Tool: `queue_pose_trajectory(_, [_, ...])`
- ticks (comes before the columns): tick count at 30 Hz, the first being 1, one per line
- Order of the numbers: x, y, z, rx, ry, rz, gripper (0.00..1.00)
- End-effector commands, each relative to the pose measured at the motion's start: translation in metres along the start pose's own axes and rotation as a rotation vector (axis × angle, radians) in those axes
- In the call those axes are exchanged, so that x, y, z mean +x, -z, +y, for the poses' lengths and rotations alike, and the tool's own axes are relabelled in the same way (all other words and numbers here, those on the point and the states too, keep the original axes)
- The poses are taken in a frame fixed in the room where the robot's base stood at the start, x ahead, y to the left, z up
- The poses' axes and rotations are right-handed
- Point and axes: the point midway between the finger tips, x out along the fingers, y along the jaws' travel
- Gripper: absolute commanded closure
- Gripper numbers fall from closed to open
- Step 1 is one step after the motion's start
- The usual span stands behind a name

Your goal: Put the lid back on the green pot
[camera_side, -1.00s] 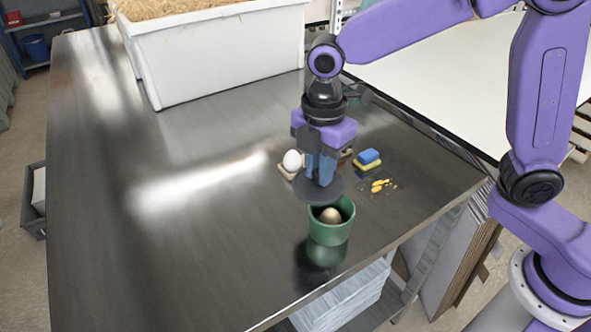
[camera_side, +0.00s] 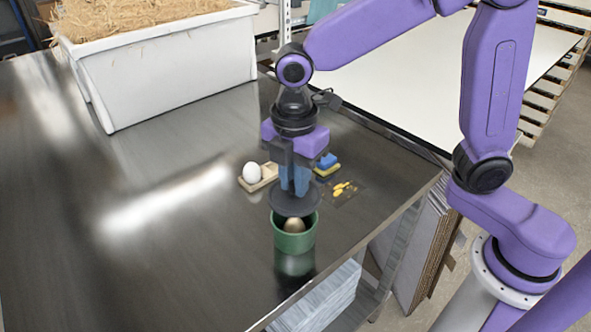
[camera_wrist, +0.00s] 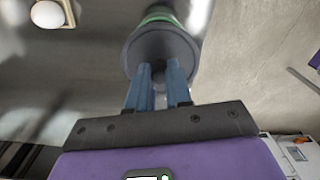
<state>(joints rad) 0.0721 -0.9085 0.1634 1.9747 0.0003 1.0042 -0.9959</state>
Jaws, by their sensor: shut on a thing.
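The green pot (camera_side: 295,242) stands upright on the dark metal table near its front edge, with a gold egg-shaped object (camera_side: 294,226) showing inside. My gripper (camera_side: 294,191) points down and its blue fingers are shut on the dark round lid (camera_side: 276,198). The lid is held level above the pot, covering the back part of its opening in the side view. In the wrist view the lid (camera_wrist: 150,45) hangs at the fingertips (camera_wrist: 163,72), hiding most of the pot (camera_wrist: 160,14); only some green shows beyond it.
A white egg (camera_side: 251,173) sits on a wooden holder (camera_side: 266,180) left of my gripper. A blue and yellow sponge-like stack (camera_side: 327,166) and small yellow pieces (camera_side: 343,189) lie to the right. A white straw-filled bin (camera_side: 170,75) stands behind. The table's left is clear.

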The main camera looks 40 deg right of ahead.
Motion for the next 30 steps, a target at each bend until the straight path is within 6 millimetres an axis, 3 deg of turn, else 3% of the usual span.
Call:
queue_pose_trajectory(15, [0.039, 0.0, 0.0, -0.001, 0.001, 0.0, 1.0])
queue_pose_trajectory(30, [0.045, 0.0, 0.0, 0.0, -0.001, 0.0, 1.0])
